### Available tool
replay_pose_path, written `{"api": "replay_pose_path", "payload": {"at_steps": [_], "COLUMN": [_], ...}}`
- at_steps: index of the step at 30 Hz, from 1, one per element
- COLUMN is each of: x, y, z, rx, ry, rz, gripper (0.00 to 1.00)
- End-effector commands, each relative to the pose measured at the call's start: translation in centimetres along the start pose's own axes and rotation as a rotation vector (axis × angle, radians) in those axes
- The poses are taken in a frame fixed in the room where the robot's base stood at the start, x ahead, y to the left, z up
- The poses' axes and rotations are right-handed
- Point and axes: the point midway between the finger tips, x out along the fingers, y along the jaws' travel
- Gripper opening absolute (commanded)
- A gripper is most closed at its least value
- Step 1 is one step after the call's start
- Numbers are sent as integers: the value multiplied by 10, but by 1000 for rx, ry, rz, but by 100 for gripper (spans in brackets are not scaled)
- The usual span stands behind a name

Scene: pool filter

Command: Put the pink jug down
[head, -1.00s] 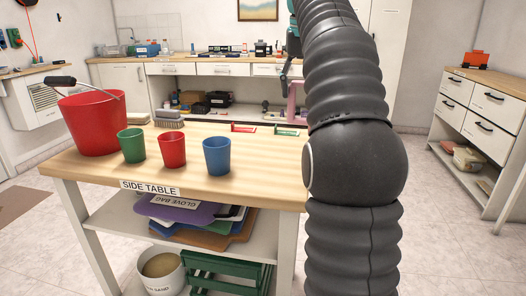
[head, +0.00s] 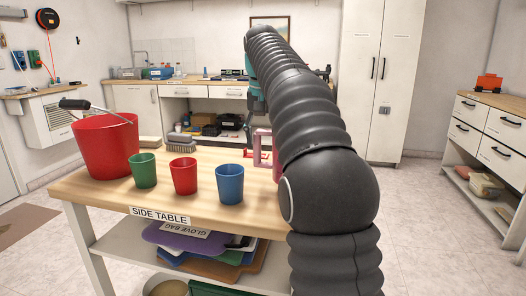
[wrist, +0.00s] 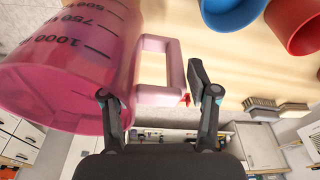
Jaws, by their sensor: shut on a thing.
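The pink jug (wrist: 70,65) is see-through, with dark volume marks, and fills the left of the wrist view. Its square handle (wrist: 160,75) lies between the two fingers of my gripper (wrist: 158,95), which is shut on it. In the head view only a pink part of the jug (head: 262,141) shows beside my arm, near the back edge of the side table (head: 110,190); my arm hides the rest. I cannot tell whether the jug's base touches the tabletop.
A green cup (head: 143,171), a red cup (head: 184,176) and a blue cup (head: 230,184) stand along the table's front. A red bucket (head: 104,148) stands at the left, with brushes (head: 180,146) behind the cups. A bare strip of tabletop lies behind the blue cup.

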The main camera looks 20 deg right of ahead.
Motion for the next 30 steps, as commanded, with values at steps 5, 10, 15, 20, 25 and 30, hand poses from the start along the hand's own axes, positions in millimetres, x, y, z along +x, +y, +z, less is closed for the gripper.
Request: {"api": "replay_pose_path", "payload": {"at_steps": [5,10,15,20,25,30], "x": [16,34,38,38,40,40], "y": [0,0,0,0,0,0], "z": [4,6,6,6,7,7], "rx": [0,0,0,0,0,0], "ry": [-1,0,1,1,0,0], "rz": [1,0,0,0,0,0], "gripper": [11,11,11,11,74,85]}}
